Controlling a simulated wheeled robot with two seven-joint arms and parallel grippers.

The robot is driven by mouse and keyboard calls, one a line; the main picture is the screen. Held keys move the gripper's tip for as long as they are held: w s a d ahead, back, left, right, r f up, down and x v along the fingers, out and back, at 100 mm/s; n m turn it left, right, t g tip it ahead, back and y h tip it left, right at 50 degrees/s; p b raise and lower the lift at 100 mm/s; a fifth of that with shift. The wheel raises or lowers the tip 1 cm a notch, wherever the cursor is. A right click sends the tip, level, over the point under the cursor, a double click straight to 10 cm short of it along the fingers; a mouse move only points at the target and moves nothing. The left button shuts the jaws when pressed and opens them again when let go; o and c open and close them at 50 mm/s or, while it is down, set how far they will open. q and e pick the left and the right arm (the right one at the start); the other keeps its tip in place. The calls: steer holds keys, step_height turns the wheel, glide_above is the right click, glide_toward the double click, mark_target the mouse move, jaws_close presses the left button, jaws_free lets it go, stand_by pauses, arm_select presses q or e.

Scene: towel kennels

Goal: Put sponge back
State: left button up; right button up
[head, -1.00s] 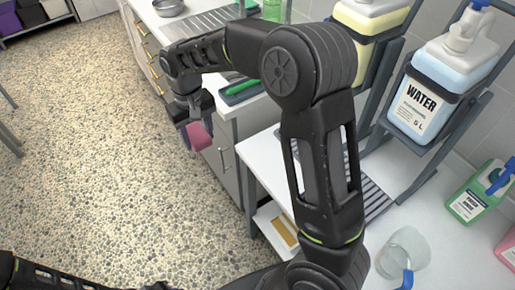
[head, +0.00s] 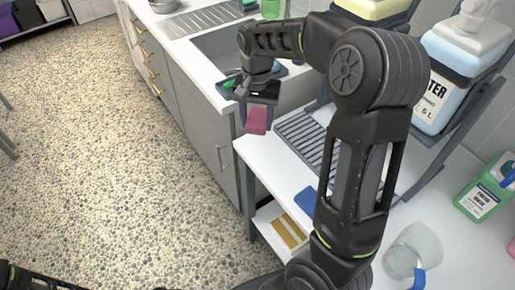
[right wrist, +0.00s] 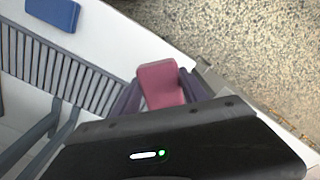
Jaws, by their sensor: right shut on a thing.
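A pink sponge (head: 257,121) is held between the fingers of my right gripper (head: 257,113), above the front edge of the white counter near the sink. In the right wrist view the sponge (right wrist: 161,84) sits between the two dark fingers (right wrist: 160,95), its end sticking out past them. A blue block, perhaps another sponge (head: 305,200), lies flat on the white counter; it also shows in the right wrist view (right wrist: 53,14). My left gripper is not in view.
A grey slatted drain rack (head: 305,140) lies on the white counter (head: 275,172). The sink (head: 228,48) is behind. A water container (head: 440,85) on a stand, a green bottle (head: 484,192) and a clear jug (head: 412,248) stand at right. A lower shelf holds yellow items (head: 282,231).

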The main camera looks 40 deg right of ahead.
glide_above(257, 151)
steer(key=shift+f, duration=3.15)
steer(key=shift+a+f+p, duration=0.1)
steer(key=shift+f+p, duration=0.25)
steer(key=shift+f, duration=1.5)
steer(key=shift+f, duration=0.1)
steer(key=shift+f, duration=0.15)
steer(key=o, duration=1.4)
steer(key=shift+o, duration=0.2)
step_height(257, 151, up, 12)
steer(key=shift+r, duration=0.25)
